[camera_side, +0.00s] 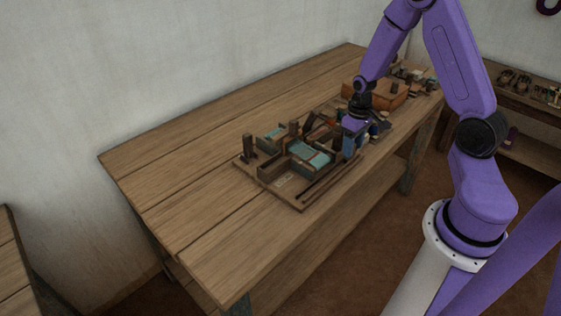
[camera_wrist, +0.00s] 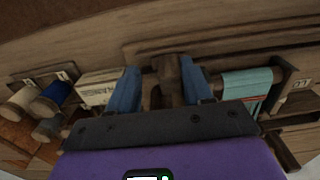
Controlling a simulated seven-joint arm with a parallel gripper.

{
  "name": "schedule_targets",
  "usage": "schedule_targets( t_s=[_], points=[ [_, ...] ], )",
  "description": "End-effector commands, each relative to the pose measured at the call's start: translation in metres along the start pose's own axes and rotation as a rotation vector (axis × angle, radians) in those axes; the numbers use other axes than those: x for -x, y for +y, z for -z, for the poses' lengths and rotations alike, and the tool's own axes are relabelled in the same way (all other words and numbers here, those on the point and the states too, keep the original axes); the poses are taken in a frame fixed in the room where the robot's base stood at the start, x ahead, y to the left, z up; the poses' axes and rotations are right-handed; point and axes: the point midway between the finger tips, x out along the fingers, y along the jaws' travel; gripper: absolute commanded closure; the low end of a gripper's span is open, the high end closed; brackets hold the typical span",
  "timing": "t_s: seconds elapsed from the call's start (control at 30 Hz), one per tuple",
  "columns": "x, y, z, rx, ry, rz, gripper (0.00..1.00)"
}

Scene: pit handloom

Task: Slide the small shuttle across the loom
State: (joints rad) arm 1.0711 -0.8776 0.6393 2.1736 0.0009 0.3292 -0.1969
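The small wooden loom (camera_side: 303,198) sits on the long table, with teal cloth (camera_side: 310,153) in its frame. My gripper (camera_side: 351,128) is low over its right end, pointing down. In the wrist view my gripper (camera_wrist: 163,92) shows two blue fingers standing apart. A dark brown wooden piece (camera_wrist: 168,74) lies between them, closer to the right finger; I cannot tell whether it is the shuttle or part of the loom, nor whether a finger touches it. Teal cloth (camera_wrist: 246,82) lies right of the fingers. I cannot pick out the shuttle for sure in either view.
Left of the fingers are a pale lettered block (camera_wrist: 98,86), a blue spool (camera_wrist: 58,92) and pale spools (camera_wrist: 22,98). An orange-brown box (camera_side: 385,95) stands beyond the loom. An upright post (camera_side: 249,147) is at its left corner. The table's left part (camera_side: 165,170) is clear.

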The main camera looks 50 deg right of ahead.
Motion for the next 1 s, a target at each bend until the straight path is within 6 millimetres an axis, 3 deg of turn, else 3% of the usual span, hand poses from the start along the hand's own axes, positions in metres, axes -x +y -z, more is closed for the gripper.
schedule_targets(
  t_s=[0.77,0.8,1.0],
  points=[
    [-0.0001,-0.0073,-0.0003,-0.003,0.001,-0.001,0.55],
    [-0.0001,-0.0074,-0.0003,-0.003,0.001,-0.001,0.47],
    [0.0000,-0.0076,-0.0002,-0.002,0.000,0.000,0.47]
  ],
)
